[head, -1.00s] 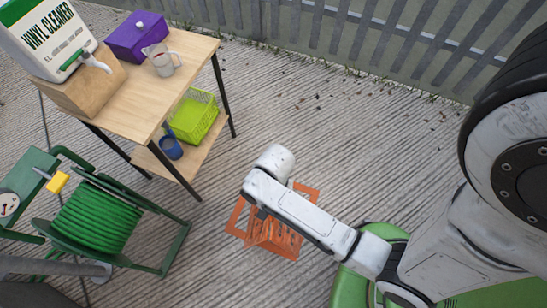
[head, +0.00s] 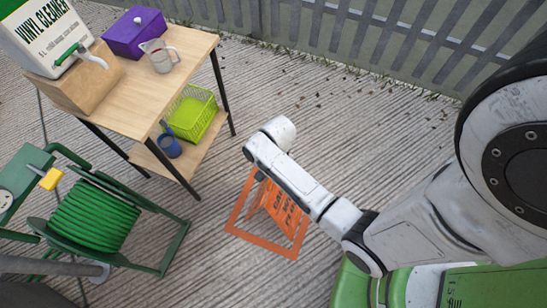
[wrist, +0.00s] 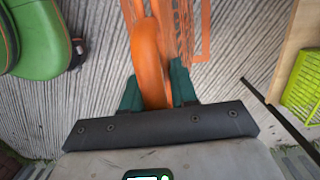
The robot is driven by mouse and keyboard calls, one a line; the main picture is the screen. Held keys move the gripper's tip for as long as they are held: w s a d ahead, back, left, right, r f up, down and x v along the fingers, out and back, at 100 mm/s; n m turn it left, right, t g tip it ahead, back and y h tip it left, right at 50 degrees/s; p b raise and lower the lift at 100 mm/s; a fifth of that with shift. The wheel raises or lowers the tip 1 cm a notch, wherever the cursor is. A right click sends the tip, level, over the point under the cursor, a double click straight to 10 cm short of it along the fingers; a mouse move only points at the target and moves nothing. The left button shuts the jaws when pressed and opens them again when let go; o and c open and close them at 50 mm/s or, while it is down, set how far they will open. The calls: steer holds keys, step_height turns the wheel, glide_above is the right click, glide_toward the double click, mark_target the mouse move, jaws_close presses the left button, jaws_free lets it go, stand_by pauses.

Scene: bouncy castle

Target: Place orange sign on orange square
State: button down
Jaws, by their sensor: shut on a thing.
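The orange sign (head: 284,208) is a folding A-shaped board with dark lettering, standing roughly upright. In the head view it shows over the inside of the orange square (head: 262,243), a flat outline on the ground. My arm hides the square's far right part. My gripper (wrist: 156,90) is shut on the sign's orange top part (wrist: 148,55), with a dark green finger on each side. The sign's lettered panel (wrist: 187,25) also shows in the wrist view. I cannot tell whether the sign's feet touch the ground.
A wooden table (head: 140,85) with a shelf stands at the left, holding a purple box (head: 135,33), a jug (head: 160,56) and a green basket (head: 190,112). A green hose reel (head: 95,217) stands at the lower left. A fence (head: 380,40) runs behind. Ground around the square is clear.

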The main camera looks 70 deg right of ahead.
steer(key=f, duration=0.1)
steer(key=w+d+f, duration=0.1)
steer(key=d+f+b, duration=0.1)
steer(key=shift+w+d+f, duration=0.25)
steer(key=shift+w+f, duration=0.05)
steer(key=shift+w, duration=0.05)
steer(key=shift+f+b, duration=0.35)
steer(key=shift+f, duration=1.05)
steer(key=c, duration=0.9)
jaws_free()
steer(key=shift+o, duration=0.2)
steer(key=r+p, duration=0.1)
steer(key=r, duration=0.3)
steer(key=r+p, duration=0.1)
steer(key=r, duration=0.2)
steer(key=d+r, duration=0.1)
steer(key=r, duration=0.3)
steer(key=shift+d+r+p, duration=0.1)
steer(key=shift+r+p, duration=0.25)
steer(key=shift+p, duration=0.05)
steer(key=s+a+r+n, duration=0.4)
steer(key=a+r+n, duration=0.1)
steer(key=n, duration=0.3)
steer(key=s+a+r+n+t+h, duration=0.1)
steer(key=s+a+r+n, duration=0.2)
steer(key=a+r+n, duration=0.3)
steer(key=n, duration=0.3)
steer(key=shift+s+r+h, duration=0.25)
steer(key=shift+s+h, duration=0.05)
steer(key=shift+s, duration=0.05)
